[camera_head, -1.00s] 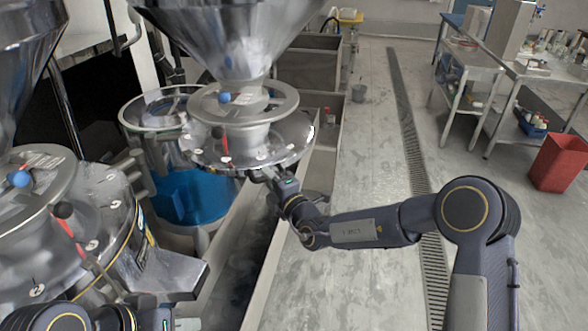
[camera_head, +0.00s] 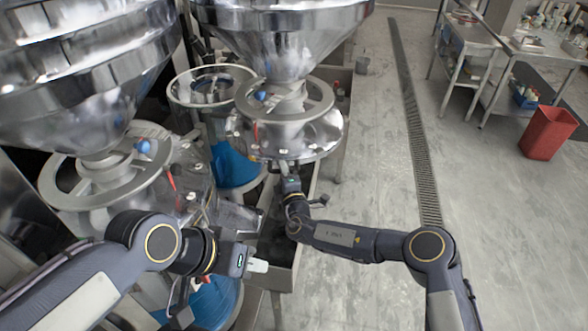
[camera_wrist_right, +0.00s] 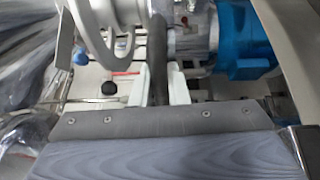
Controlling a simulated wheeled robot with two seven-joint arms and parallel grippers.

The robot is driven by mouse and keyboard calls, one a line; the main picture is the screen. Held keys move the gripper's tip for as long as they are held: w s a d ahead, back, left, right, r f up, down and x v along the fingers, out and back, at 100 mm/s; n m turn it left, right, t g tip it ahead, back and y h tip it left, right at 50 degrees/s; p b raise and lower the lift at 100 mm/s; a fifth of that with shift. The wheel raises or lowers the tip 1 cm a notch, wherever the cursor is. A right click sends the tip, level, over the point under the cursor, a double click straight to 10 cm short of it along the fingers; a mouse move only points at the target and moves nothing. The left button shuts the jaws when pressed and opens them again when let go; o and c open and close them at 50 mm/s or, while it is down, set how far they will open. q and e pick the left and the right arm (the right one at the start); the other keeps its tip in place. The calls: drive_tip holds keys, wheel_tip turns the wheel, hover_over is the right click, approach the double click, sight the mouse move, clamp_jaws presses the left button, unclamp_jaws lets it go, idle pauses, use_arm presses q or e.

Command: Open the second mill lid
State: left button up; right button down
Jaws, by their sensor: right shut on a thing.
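Two steel mills stand at the left in the head view, a near mill (camera_head: 105,185) and a far mill (camera_head: 300,140), each under a shiny hopper. I cannot tell for sure which counts as the second one. My right gripper (camera_head: 284,168) is at the front rim of the far mill. In the right wrist view its pale fingers (camera_wrist_right: 158,88) are shut on a dark bar (camera_wrist_right: 158,50). The lid's open or shut state is unclear. My left gripper (camera_head: 258,266) is in front of the near mill, apart from it; its finger gap does not show.
A steel trough (camera_head: 280,245) runs beside the mills, below my right arm. A glass-topped vessel (camera_head: 208,88) stands behind them. The grey floor at right is open, with a drain grate (camera_head: 412,120), a red bin (camera_head: 549,132) and steel tables (camera_head: 480,45).

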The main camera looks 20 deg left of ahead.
drive_tip(key=shift+r, duration=0.1)
drive_tip(key=c, duration=1.8)
unclamp_jaws()
drive_tip(key=o, duration=0.4)
drive_tip(key=shift+a, duration=0.15)
drive_tip(key=shift+c, duration=0.2)
drive_tip(key=b+v, duration=0.1)
drive_tip(key=v, duration=0.7)
drive_tip(key=shift+w, duration=0.1)
